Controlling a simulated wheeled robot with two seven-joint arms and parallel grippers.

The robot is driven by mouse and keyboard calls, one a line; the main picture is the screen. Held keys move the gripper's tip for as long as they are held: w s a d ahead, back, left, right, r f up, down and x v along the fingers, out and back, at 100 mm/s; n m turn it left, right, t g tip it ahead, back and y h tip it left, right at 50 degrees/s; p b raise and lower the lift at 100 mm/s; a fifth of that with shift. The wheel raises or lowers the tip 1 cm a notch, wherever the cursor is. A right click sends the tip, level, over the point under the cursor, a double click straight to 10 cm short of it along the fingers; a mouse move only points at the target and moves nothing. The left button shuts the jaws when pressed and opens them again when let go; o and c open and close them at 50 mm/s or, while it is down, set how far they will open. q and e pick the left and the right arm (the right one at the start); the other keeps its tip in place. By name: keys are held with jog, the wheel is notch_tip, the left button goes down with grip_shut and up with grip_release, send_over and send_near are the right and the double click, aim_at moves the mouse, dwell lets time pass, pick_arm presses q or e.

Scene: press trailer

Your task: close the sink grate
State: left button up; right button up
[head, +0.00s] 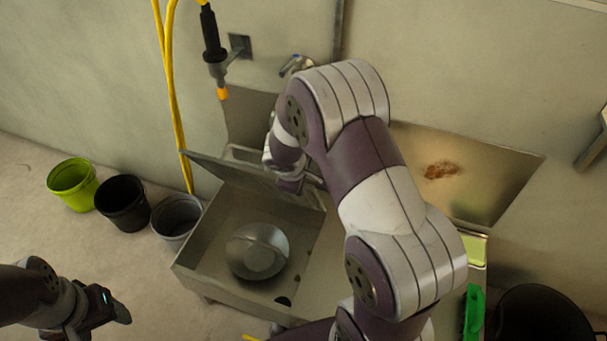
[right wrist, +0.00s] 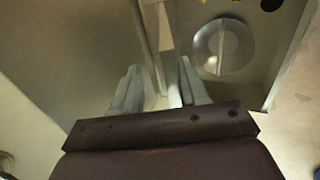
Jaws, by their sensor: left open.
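The sink grate (head: 232,172) is a flat grey panel at the back of the sink (head: 188,258). It is raised and tilted, and the basin in front of it is uncovered. My right gripper (head: 291,187) is at the grate's upper right part in the head view, partly hidden by its own arm. In the right wrist view my right gripper (right wrist: 160,82) has its fingers apart, with a thin panel edge (right wrist: 149,45) running between them; contact is unclear. My left gripper (head: 122,312) is open and empty at the lower left, away from the sink.
A round metal dish (head: 257,251) lies in the basin. A green bucket (head: 72,183), a black bucket (head: 122,202) and a grey bucket (head: 177,217) stand left of the sink. A spray nozzle (head: 213,45) hangs above by yellow hoses. A green object (head: 474,312) is at right.

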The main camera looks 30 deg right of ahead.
jog(key=shift+s+a+f+b, duration=0.3)
jog(key=shift+s+a, duration=0.05)
jog(key=shift+a, duration=0.1)
jog(key=shift+s, duration=0.1)
jog(key=shift+s+a+f+b, duration=0.15)
jog(key=shift+a+f+b, duration=0.1)
jog(key=shift+b, duration=0.15)
jog(key=s+a+f+b, duration=0.2)
jog(key=a+b, duration=0.1)
jog(key=shift+s, duration=0.3)
jog(key=shift+r, duration=0.1)
